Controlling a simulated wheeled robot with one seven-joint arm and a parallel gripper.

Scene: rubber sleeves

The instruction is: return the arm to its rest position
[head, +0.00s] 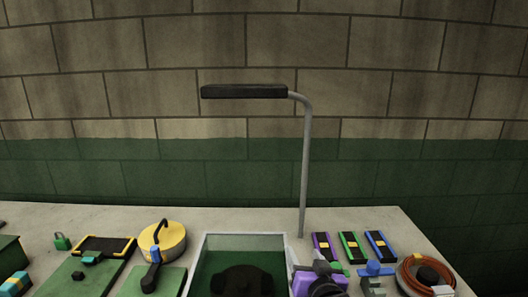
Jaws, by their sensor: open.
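My gripper's fingers do not show in the head view. A dark rounded shape (241,281) rises from the bottom edge in front of the glass-sided green-floored case. It may be part of my arm, but it is too dark to be sure. No held thing is visible.
A grey post (304,170) with a black lamp head (244,91) stands behind the case (240,240). At left are a yellow round container (162,238) and a green padlock (62,241). At right are a purple device (325,284), three coloured strips (350,246) and an orange-brown coil (426,272).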

